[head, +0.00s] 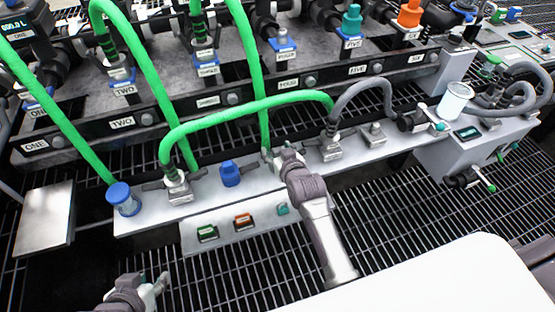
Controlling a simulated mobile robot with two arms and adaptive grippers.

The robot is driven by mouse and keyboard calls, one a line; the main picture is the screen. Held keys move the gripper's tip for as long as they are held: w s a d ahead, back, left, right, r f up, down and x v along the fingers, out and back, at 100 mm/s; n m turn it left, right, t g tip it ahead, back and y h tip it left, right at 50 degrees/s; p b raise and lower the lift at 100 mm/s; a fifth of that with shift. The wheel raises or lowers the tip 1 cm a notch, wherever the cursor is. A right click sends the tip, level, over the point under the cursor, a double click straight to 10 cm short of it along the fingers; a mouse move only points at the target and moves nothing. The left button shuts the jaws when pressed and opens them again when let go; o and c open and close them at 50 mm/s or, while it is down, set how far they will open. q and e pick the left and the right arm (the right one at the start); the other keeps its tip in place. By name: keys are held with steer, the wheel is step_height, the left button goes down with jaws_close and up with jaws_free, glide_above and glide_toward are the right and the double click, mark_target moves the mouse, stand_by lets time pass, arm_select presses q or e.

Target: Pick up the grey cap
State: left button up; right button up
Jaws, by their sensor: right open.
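My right gripper (283,153) is open over the metal shelf (215,190), with its fingers low near the shelf top. It hides the spot under it, so I cannot tell whether a grey cap stands between its fingers. A small grey fitting (376,132) sits on the shelf further right; I cannot tell if it is a cap. A blue cap (230,173) stands on the shelf just left of the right gripper. My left gripper (154,279) is at the lower left, above the floor grating and apart from the shelf; its fingers look spread and empty.
Green hoses (245,106) arch over the shelf, and a grey hose (362,88) ends right of the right gripper. A blue-rimmed cup (123,198) stands at the shelf's left end. A white canister (455,100) is at right. Numbered ports (284,42) line the back.

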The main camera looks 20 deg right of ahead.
jaws_close()
arm_select(q)
steer(key=shift+s, duration=0.1)
arm_select(e)
steer(key=shift+r, duration=0.1)
steer(key=shift+r, duration=0.1)
steer(key=shift+r+p, duration=0.5)
steer(key=shift+r, duration=0.25)
steer(key=s+p, duration=0.1)
steer(key=s, duration=0.3)
steer(key=shift+d+f, duration=0.1)
steer(key=shift+f, duration=0.05)
arm_select(q)
steer(key=s+a+g+p, duration=0.2)
steer(key=s+g, duration=0.1)
steer(key=s, duration=0.3)
steer(key=shift+g+y, duration=0.3)
steer(key=shift+y, duration=0.1)
steer(key=x, duration=0.5)
steer(key=shift+w+d+r+p, duration=0.1)
steer(key=shift+w+d+p, duration=0.1)
steer(key=shift+p, duration=0.15)
arm_select(e)
steer(key=s, duration=1.4)
steer(key=shift+d, duration=0.25)
